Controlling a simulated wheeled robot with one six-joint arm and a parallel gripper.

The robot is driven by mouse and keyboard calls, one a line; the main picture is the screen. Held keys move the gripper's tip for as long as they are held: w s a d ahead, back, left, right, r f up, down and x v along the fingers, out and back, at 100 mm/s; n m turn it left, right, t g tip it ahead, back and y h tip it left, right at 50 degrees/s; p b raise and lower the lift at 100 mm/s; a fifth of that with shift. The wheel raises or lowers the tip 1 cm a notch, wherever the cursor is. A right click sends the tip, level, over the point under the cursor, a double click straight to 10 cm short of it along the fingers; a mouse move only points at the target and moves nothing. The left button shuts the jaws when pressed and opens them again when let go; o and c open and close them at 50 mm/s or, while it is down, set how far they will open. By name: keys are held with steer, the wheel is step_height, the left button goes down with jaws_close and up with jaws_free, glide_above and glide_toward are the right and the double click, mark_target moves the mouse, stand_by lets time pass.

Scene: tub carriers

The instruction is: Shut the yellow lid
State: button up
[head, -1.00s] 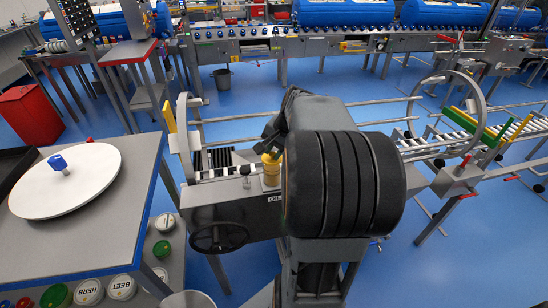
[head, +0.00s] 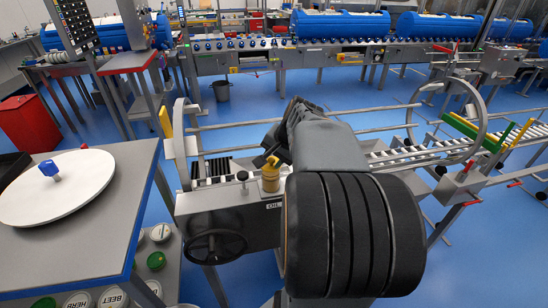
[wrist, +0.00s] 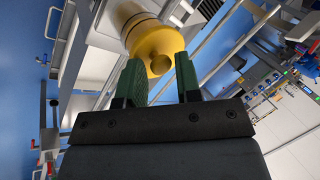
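The yellow lid (head: 272,161) is on a small yellowish cup (head: 269,181) on the grey machine, above a label reading OIL. In the wrist view the lid (wrist: 153,42) is a round yellow disc with a small round knob facing me. I cannot tell whether it is fully seated on the cup. My gripper (wrist: 158,66) is open, with its two green fingers apart and the knob showing between their tips. Contact is not clear. In the head view my dark arm hides part of the area behind the lid, and the fingertips are hard to make out.
A black handwheel (head: 215,246) and a small dark knob (head: 242,176) are on the machine left of the cup. A roller conveyor (head: 398,156) with guide rails runs to the right. A grey table with a white round board (head: 58,188) stands at the left.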

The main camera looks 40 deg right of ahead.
steer(key=p+v, duration=0.1)
steer(key=v, duration=1.2)
steer(key=shift+s+r, duration=0.15)
steer(key=shift+r, duration=0.25)
steer(key=shift+d, duration=0.1)
steer(key=s+a+f+n+g+p, duration=0.1)
steer(key=a+f+n+p, duration=0.2)
steer(key=a, duration=0.7)
steer(key=s+a+f+n+h+p, duration=0.1)
steer(key=a+f+n+p, duration=0.2)
steer(key=a+f+n, duration=0.4)
steer(key=a+n, duration=0.3)
steer(key=a, duration=0.1)
steer(key=shift+g, duration=0.4)
steer(key=shift+s+d, duration=0.1)
steer(key=shift+d, duration=0.05)
